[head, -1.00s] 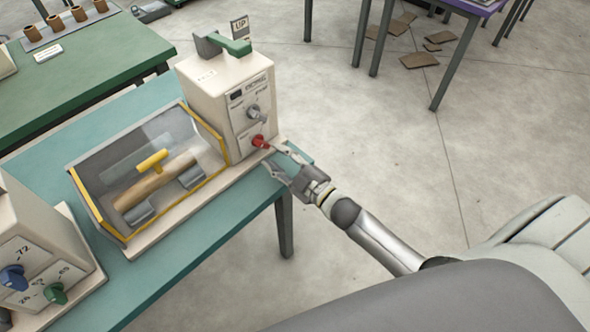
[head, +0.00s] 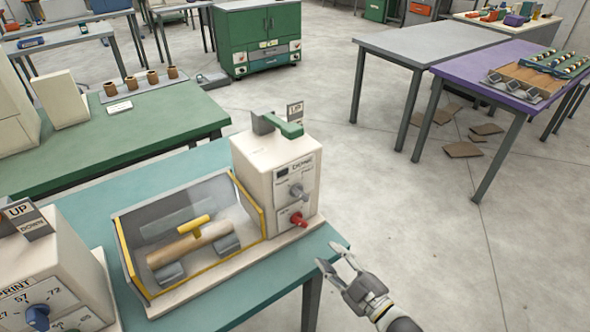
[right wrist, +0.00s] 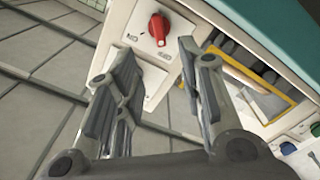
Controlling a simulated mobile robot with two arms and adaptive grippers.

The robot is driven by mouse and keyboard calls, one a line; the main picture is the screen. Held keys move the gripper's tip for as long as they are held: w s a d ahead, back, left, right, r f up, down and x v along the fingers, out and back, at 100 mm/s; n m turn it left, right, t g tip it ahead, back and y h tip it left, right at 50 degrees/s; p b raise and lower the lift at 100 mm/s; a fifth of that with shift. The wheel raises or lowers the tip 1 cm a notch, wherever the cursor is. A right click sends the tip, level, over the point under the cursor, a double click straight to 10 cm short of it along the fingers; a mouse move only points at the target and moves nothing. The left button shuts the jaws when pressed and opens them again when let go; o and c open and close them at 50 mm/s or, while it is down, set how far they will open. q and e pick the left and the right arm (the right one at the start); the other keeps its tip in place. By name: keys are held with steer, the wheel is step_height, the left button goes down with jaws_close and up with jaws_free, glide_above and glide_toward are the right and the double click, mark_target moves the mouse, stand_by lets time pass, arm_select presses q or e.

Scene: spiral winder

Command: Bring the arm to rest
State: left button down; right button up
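My right gripper (head: 334,269) is open and empty, off the front right corner of the teal table (head: 262,300). The spiral winder (head: 262,160) stands on that table, a cream box with a green-handled lever (head: 284,126) on top and a red knob (head: 299,219) on its front. The gripper is apart from the knob, below and right of it in the head view. In the right wrist view the red knob (right wrist: 158,28) shows beyond the spread fingers (right wrist: 158,75). A tube lies in the yellow-edged tray (head: 190,285). My left gripper is not in view.
A second cream machine (head: 45,265) stands at the table's left end. A green table (head: 110,135) is behind. A purple table (head: 490,75) and a grey table (head: 430,40) stand at the right, with brown pieces (head: 463,149) on the floor. Open floor lies right of the gripper.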

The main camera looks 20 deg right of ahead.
steer(key=s+d+f+m+g+h, duration=0.2)
steer(key=s+f, duration=0.1)
steer(key=f, duration=0.6)
steer(key=s+d+f+m+g+h, duration=0.1)
steer(key=s+f+m+g, duration=0.15)
steer(key=f, duration=0.65)
steer(key=s+d+f+m+g+h, duration=0.15)
steer(key=s+f, duration=0.25)
steer(key=f, duration=0.5)
steer(key=s+f+m+g, duration=0.1)
steer(key=s+f+g, duration=0.2)
steer(key=s+f, duration=0.3)
steer(key=s+a+f+m+g+h, duration=0.1)
steer(key=s+f+g, duration=0.2)
steer(key=s, duration=1)
steer(key=s+a+f+m+g, duration=0.1)
steer(key=s+f+g, duration=0.3)
steer(key=s+f, duration=0.5)
steer(key=shift+s+m+h, duration=0.35)
steer(key=shift+s+m, duration=0.05)
steer(key=shift+s, duration=0.3)
steer(key=shift+f, duration=0.1)
